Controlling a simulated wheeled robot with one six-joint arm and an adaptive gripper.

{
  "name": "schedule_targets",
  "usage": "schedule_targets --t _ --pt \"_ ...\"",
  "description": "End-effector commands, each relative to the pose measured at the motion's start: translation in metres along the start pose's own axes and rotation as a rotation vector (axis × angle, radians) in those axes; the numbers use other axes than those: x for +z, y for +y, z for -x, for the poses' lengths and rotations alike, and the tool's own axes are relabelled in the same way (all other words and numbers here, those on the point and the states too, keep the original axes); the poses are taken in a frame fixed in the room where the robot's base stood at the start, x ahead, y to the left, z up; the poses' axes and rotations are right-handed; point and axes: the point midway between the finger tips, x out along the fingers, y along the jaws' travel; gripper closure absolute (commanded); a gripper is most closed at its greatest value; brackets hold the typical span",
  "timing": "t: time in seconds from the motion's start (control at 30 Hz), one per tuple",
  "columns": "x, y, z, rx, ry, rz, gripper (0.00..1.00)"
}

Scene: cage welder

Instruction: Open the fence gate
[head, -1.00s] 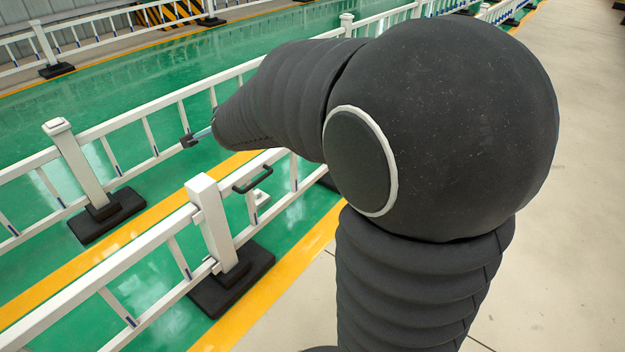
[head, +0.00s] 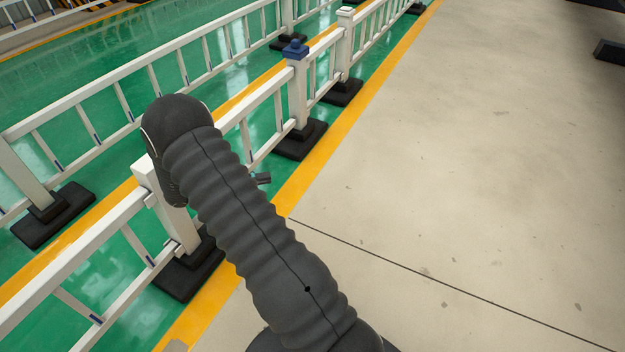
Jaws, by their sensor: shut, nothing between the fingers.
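The white fence gate section (head: 258,104) spans from the near white post (head: 150,178) to the blue-capped post (head: 296,85) and stands in line with the fence. The near post sits in a black base beside my arm. My dark ribbed arm crosses in front of the gate's near end and hides its handle. A small dark grey tip, which looks like the end of my gripper (head: 263,179), shows just right of the arm, by the gate's lower rail. It looks shut and empty. The rest of my gripper is hidden, and I cannot tell whether it touches the gate.
A second white fence (head: 95,92) runs parallel across the green floor at the left. Black post bases (head: 300,141) stick out near the yellow line. The pale concrete floor (head: 470,190) to the right is wide and clear.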

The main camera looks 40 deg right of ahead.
Motion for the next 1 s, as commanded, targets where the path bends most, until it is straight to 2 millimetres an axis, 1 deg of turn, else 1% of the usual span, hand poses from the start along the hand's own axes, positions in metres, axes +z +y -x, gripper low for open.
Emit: schedule_targets --t 0.03,0.1,0.23,0.33,0.47,0.8,1.0 --pt "-0.007 0.006 0.0 -0.024 0.033 0.003 1.0" --pt "-0.014 0.01 0.001 -0.047 0.066 0.002 1.0" --pt "-0.019 0.01 -0.004 -0.064 0.089 0.001 1.0" --pt "-0.02 0.009 -0.015 -0.065 0.091 0.003 1.0" --pt "-0.022 0.007 -0.037 -0.064 0.09 0.002 1.0" --pt "-0.027 0.004 -0.1 -0.063 0.089 0.004 1.0" --pt "-0.03 0.002 -0.126 -0.062 0.088 0.003 1.0"
